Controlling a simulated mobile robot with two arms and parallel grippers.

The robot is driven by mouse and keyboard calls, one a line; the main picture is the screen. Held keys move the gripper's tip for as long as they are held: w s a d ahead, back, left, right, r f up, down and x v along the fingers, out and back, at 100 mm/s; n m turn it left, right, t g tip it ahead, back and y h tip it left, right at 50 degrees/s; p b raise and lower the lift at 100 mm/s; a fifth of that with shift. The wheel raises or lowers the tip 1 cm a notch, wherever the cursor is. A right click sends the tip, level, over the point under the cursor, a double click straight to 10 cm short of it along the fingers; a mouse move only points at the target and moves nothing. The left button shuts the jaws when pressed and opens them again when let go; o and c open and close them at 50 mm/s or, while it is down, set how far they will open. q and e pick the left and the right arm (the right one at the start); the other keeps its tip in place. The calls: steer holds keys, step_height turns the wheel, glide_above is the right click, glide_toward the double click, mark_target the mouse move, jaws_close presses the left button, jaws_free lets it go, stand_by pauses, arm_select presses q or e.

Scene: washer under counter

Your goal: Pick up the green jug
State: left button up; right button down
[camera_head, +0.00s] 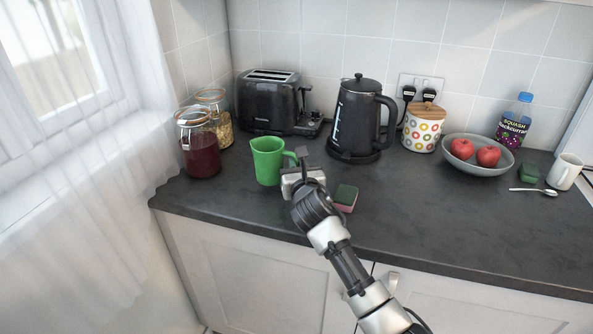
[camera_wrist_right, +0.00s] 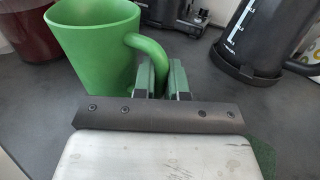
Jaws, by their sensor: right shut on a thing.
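The green jug (camera_head: 267,161) stands upright on the dark counter, left of the middle in the head view, with its handle to the right. My right gripper (camera_head: 301,161) is at the handle side of the jug, shut on the handle. In the right wrist view the jug (camera_wrist_right: 96,48) fills the upper left, and the fingers of my right gripper (camera_wrist_right: 163,78) close about its handle (camera_wrist_right: 160,45). The fingers hide the lower part of the handle. My left gripper is not in view.
A green and pink sponge (camera_head: 345,197) lies just right of my right gripper. Glass jars (camera_head: 199,155) stand left of the jug, a black toaster (camera_head: 268,105) behind it, and a black kettle (camera_head: 352,125) behind to the right. The counter front (camera_head: 230,199) is clear.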

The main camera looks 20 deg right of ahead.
steer(key=s+d+r, duration=0.1)
steer(key=d+r, duration=0.7)
steer(key=d, duration=0.3)
steer(key=shift+s+d+r+p, duration=0.2)
steer(key=shift+s+d+p, duration=0.05)
steer(key=shift+p, duration=0.15)
steer(key=shift+d, duration=0.1)
stand_by(0.3)
stand_by(1.4)
